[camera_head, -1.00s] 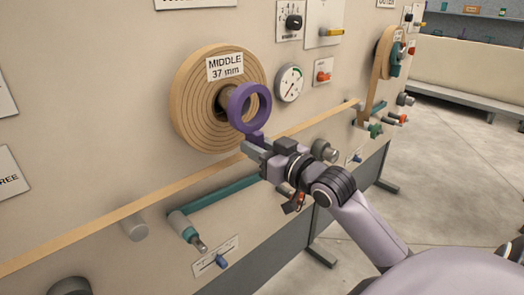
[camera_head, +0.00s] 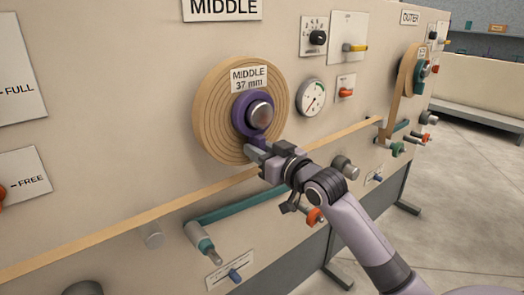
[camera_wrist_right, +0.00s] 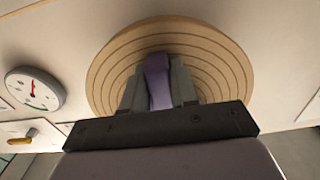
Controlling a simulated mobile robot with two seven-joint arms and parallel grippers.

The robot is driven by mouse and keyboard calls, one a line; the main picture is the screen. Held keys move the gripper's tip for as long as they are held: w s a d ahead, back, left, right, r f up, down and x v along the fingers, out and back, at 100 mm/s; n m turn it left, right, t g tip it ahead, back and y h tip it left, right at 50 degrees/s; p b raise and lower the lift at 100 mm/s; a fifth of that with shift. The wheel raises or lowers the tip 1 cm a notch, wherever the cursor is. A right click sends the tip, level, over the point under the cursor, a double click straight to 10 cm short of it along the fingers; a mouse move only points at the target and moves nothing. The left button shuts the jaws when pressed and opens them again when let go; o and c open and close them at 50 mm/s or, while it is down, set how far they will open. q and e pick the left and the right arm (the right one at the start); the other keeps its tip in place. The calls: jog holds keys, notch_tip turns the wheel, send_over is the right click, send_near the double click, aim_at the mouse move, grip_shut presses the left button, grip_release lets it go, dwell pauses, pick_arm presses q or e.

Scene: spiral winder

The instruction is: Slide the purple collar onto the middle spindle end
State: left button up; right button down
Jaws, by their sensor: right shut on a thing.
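The purple collar (camera_head: 241,108) is around the middle spindle end (camera_head: 261,114), in front of the wound roll (camera_head: 213,117) labelled MIDDLE 37 mm. The round metal spindle end shows through the collar's ring. My right gripper (camera_head: 259,148) is shut on the collar's lower tab, just below the ring. In the right wrist view the purple tab (camera_wrist_right: 158,82) sits between the two grey fingers, with the roll behind it; the ring itself is hidden there. Whether the collar touches the roll's face I cannot tell. My left gripper is not in view.
A gauge (camera_head: 311,97) is right of the roll. A tan strip (camera_head: 110,230) runs across the panel below it. A teal arm (camera_head: 240,201) with a handle and a grey knob (camera_head: 345,167) stick out nearby. The outer roll (camera_head: 407,78) is at far right.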

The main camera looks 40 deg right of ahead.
jog(key=shift+c, duration=1.6)
grip_release()
jog(key=shift+s, duration=0.1)
jog(key=s+p, duration=0.2)
jog(key=s, duration=0.5)
jog(key=shift+s+d, duration=0.3)
jog(key=shift+s, duration=0.1)
